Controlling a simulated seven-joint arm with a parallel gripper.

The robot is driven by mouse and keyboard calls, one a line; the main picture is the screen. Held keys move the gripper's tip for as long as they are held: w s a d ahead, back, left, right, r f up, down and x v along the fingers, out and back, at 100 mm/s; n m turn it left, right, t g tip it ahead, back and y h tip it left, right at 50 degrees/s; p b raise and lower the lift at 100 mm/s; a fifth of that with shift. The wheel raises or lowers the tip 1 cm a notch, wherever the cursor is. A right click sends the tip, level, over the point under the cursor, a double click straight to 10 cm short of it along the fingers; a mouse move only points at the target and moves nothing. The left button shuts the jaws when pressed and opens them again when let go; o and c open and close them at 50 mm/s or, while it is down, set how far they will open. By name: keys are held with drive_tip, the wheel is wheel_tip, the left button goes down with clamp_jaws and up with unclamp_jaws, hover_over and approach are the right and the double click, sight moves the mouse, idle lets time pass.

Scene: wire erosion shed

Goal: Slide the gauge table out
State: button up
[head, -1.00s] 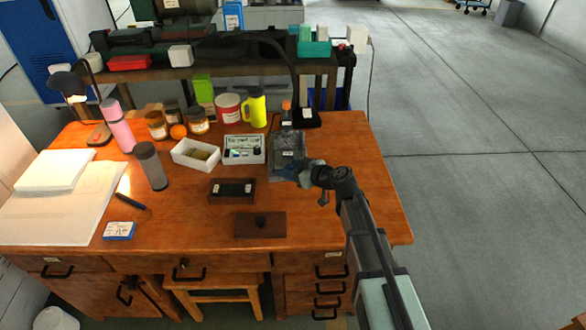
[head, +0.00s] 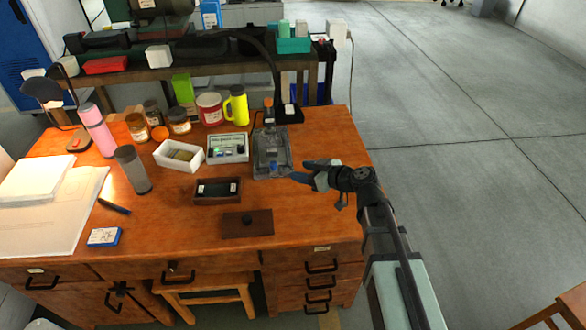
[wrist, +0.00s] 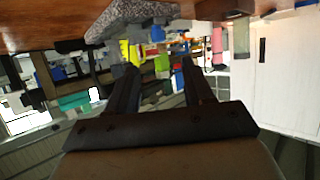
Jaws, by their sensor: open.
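The gauge stand (head: 271,154), a dark grey stone-like base with a small blue part (head: 274,167) on it, sits at the right of the wooden desk in the head view. I take this to be the gauge table; its separate sliding part is too small to make out. In the wrist view a speckled grey block (wrist: 128,18), apparently this base, shows upside down at the top. My gripper (head: 299,171) is open and empty just right of the base's front right corner. Its two fingers (wrist: 158,82) show apart in the wrist view, with nothing between them.
On the desk (head: 310,220), a dark tray (head: 218,190), a brown lidded block (head: 247,223), a white box (head: 180,155) and a case (head: 227,149) lie left of the base. The desk's front right is clear.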

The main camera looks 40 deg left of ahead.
drive_tip(key=shift+v, duration=1.15)
